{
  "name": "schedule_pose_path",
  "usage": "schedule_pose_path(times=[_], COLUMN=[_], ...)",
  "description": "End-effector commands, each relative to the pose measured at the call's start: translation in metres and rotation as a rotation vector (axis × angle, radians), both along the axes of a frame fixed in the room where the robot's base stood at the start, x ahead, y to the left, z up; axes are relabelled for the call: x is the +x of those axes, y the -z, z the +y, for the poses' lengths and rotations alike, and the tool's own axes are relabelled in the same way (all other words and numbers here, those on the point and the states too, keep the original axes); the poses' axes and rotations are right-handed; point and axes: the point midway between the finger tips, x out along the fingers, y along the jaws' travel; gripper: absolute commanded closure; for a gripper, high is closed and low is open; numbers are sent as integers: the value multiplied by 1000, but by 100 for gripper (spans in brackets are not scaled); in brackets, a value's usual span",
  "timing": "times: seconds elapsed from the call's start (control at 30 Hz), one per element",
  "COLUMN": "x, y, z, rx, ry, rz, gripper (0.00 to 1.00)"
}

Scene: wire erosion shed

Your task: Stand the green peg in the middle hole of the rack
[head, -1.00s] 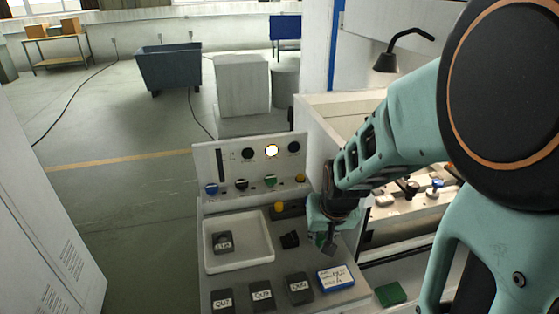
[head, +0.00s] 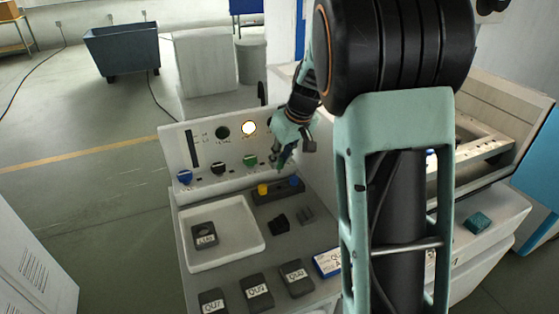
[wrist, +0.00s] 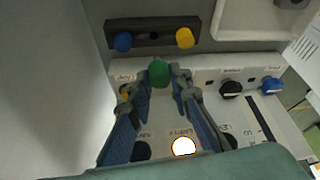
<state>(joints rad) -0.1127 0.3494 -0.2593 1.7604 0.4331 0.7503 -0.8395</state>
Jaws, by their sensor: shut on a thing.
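The dark rack (head: 278,191) lies on the bench at the foot of the control panel. A yellow peg (head: 262,189) stands at one end and a blue peg (head: 295,181) at the other. In the wrist view the rack (wrist: 152,31) shows its middle hole empty between the blue peg (wrist: 122,41) and yellow peg (wrist: 184,38). My gripper (wrist: 160,80) is shut on the green peg (wrist: 159,72), which I see nearly end-on at the fingertips. In the head view my gripper (head: 282,158) is above and behind the rack, in front of the panel; the peg is apart from the rack.
The control panel (head: 172,145) with knobs and a lit lamp (head: 249,128) stands close behind my gripper. A white tray (head: 184,258) with a dark block is at the left. Several labelled blocks, a small black piece (head: 279,223) and a blue-white box (head: 327,262) lie nearer.

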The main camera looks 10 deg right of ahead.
Motion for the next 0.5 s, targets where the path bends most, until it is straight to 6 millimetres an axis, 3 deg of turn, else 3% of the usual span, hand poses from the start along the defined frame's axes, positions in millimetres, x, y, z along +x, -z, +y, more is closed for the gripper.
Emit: schedule_pose_path(times=[0.5], x=[3], y=[19], z=[0], rx=[1], ry=[-12], rz=[-3], gripper=[99])
